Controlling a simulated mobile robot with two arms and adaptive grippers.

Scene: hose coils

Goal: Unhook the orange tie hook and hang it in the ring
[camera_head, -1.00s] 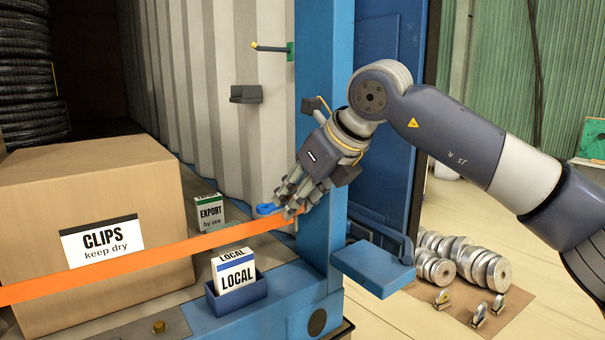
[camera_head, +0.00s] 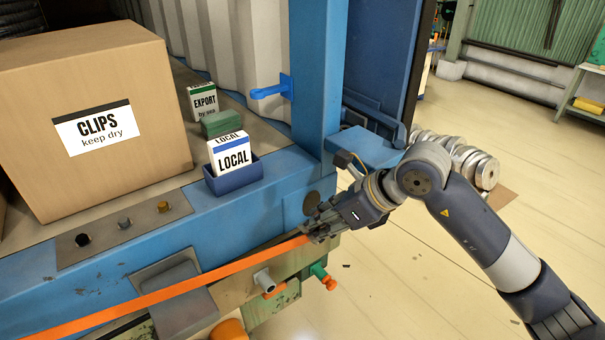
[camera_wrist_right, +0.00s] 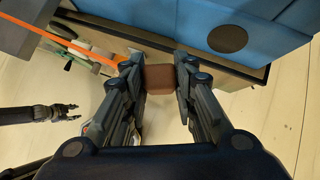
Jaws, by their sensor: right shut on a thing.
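The orange tie (camera_head: 170,290) runs as a taut strap from the lower left to my right gripper (camera_head: 312,232), low in front of the blue post. My right gripper is shut on the tie's hook end, seen in the right wrist view as a brownish block (camera_wrist_right: 159,79) between the fingers. The fingers hide the hook's shape. The strap also shows in the wrist view (camera_wrist_right: 85,48). The blue hook (camera_head: 270,92) on the post is empty. I cannot make out the ring clearly. My left gripper (camera_wrist_right: 72,112) appears small at the wrist view's left.
A grey peg (camera_head: 265,281) and a green-and-orange valve (camera_head: 322,276) stick out below the gripper. The CLIPS carton (camera_head: 80,180), LOCAL box (camera_head: 232,158) and EXPORT box (camera_head: 203,101) stand on the ledge. Floor at right is mostly clear.

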